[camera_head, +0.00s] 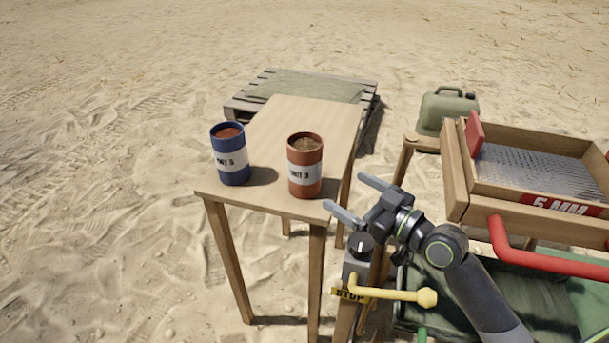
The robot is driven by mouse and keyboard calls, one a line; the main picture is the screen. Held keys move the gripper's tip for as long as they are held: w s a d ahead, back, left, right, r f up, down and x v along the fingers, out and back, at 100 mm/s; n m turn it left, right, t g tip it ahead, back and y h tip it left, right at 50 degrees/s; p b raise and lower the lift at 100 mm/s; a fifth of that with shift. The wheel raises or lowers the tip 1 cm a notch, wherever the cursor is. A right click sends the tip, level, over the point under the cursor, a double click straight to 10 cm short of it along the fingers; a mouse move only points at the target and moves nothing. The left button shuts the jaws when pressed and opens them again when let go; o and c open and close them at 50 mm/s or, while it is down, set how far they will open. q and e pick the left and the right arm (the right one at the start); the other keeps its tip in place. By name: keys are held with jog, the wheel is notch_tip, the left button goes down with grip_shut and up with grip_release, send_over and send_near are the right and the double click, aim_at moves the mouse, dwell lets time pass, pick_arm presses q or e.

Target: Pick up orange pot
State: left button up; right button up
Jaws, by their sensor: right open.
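The orange pot (305,178) stands upright near the front right corner of a small wooden table (305,118). It has a white label band and is filled with brownish soil-like material. A blue pot (231,168) with a white label and reddish contents stands upright to its left, apart from it. My right gripper (350,197) is open and empty, to the right of the orange pot and past the table's right edge. Its fingers point left toward the pot without touching it. My left gripper is not in view.
A wooden sieve box (455,185) with a mesh and a red handle (540,258) stands at the right. A yellow lever (390,294) with a stop sign is below my right gripper. A green jerrycan (446,108) and a pallet (310,80) are behind. The table's back half is clear.

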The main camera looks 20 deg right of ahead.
aim_at(319, 175)
jog(key=x, duration=0.6)
jog(key=shift+w+a+r, duration=0.2)
jog(key=shift+a+r, duration=0.05)
jog(key=shift+a, duration=0.2)
jog(key=shift+a+x, duration=0.2)
jog(key=shift+x, duration=2.5)
jog(key=shift+s, duration=0.15)
jog(key=shift+c, duration=0.3)
jog(key=c, duration=1.5)
jog(key=shift+r, duration=0.1)
